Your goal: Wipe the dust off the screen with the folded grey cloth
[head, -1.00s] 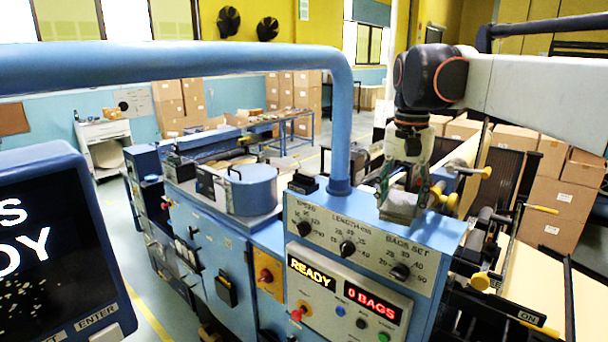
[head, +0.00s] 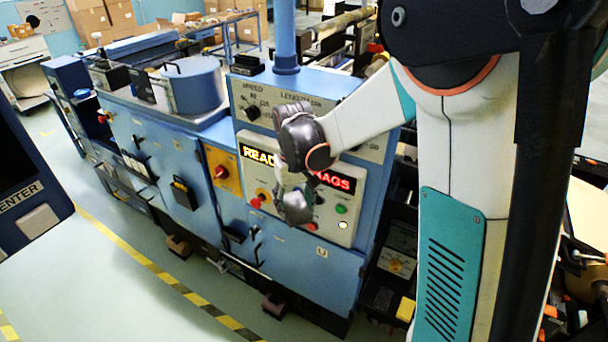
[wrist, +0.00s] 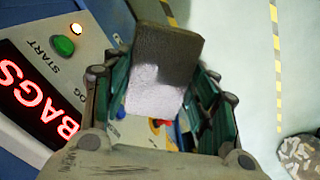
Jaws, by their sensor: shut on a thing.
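The folded grey cloth (wrist: 163,78) is a thick grey pad held between the two fingers of my gripper (wrist: 165,100) in the wrist view. In the head view my gripper (head: 296,203) hangs in front of the blue machine's control panel, and the cloth cannot be made out clearly there. The blue-framed screen unit (head: 38,195) is at the left edge of the head view. Only its lower right corner with the ENTER key shows, and a dark sliver of its screen (head: 8,165). Any dust on it is out of view. The gripper is apart from it.
The machine's panel (head: 343,215), with lit red display and buttons, is close behind my gripper. Its green START button (wrist: 63,45) shows in the wrist view. Open floor with a yellow-black stripe (head: 150,265) lies between the screen unit and the machine.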

